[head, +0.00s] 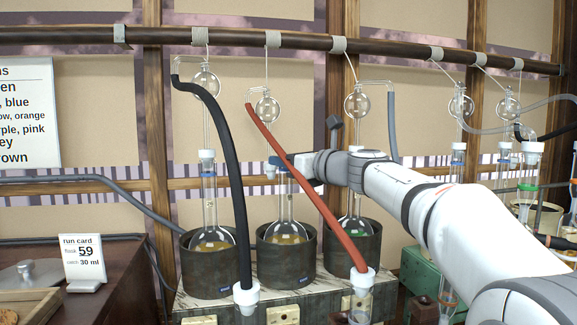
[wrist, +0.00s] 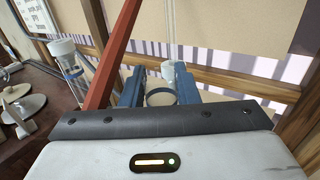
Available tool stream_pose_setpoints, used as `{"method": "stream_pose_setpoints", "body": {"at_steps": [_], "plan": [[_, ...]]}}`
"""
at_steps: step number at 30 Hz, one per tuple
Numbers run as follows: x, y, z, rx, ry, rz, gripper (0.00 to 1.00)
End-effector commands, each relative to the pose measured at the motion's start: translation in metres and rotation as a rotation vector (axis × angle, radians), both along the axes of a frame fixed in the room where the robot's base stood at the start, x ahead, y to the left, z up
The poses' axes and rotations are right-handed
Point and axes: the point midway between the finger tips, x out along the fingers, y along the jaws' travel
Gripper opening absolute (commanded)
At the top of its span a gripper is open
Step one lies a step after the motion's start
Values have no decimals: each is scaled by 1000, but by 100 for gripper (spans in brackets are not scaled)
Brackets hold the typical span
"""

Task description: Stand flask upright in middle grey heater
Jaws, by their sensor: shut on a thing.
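The flask (head: 288,207) is clear glass with a long neck and yellowish contents in its round bulb. It stands about upright at the middle grey heater (head: 287,264), its lower bulb hidden behind the heater's rim. I cannot tell whether it rests on the bottom. My gripper (head: 285,161) is shut on the upper neck, partly hidden by a red hose. In the wrist view, the blue fingers (wrist: 160,92) sit on both sides of the flask's neck, with a white piece (wrist: 168,70) just beyond.
Similar heaters with flasks stand left (head: 209,270) and right (head: 346,243). A black hose (head: 232,170) and the red hose (head: 310,190) hang in front. Glass condensers hang from a dark pipe (head: 280,40). A run card (head: 83,257) stands at left.

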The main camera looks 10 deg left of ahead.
Motion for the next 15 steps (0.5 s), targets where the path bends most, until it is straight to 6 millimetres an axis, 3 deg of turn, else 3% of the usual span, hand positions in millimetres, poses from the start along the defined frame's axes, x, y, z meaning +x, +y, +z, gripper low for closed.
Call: {"method": "stream_pose_setpoints", "body": {"at_steps": [11,12,15], "plan": [[-1,0,-3,2,-2,1,0],[0,0,-5,0,-1,1,29],[0,1,-4,0,-1,1,37]]}}
